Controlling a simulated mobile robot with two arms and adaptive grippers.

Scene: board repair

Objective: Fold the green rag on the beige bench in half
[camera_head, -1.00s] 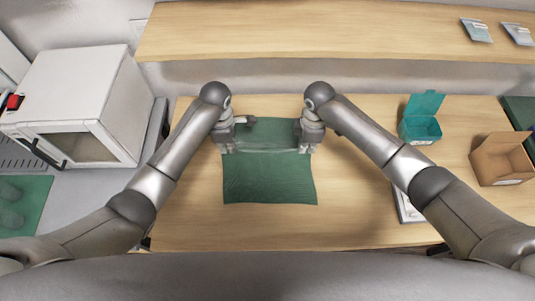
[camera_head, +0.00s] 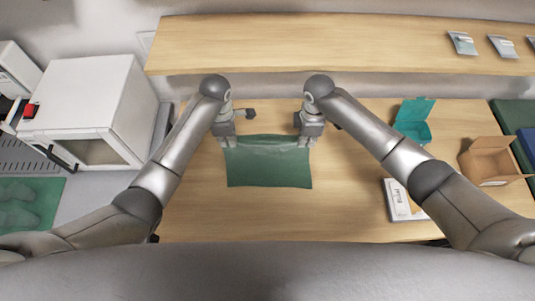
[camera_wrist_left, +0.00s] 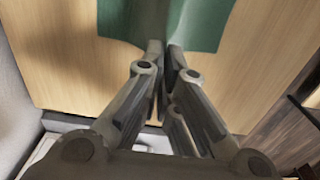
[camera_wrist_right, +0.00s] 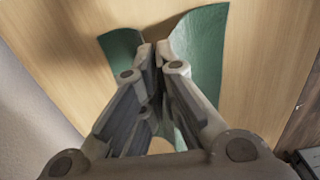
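The green rag (camera_head: 268,170) is on the beige bench (camera_head: 200,215), with its far edge raised between my two grippers. My left gripper (camera_head: 228,143) is at its far left corner and my right gripper (camera_head: 304,143) at its far right corner. In the left wrist view the fingers (camera_wrist_left: 163,46) are closed together with green cloth (camera_wrist_left: 200,22) at the tips. In the right wrist view the fingers (camera_wrist_right: 152,52) are closed on cloth (camera_wrist_right: 203,45) that hangs curved on both sides of the tips. The near edge of the rag looks straight and lies flat.
A teal open box (camera_head: 413,128), a cardboard box (camera_head: 490,160) and a white boxed item (camera_head: 400,200) are on the right of the bench. A raised shelf (camera_head: 300,45) runs behind. A white cabinet (camera_head: 85,95) stands left. The bench in front of the rag is clear.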

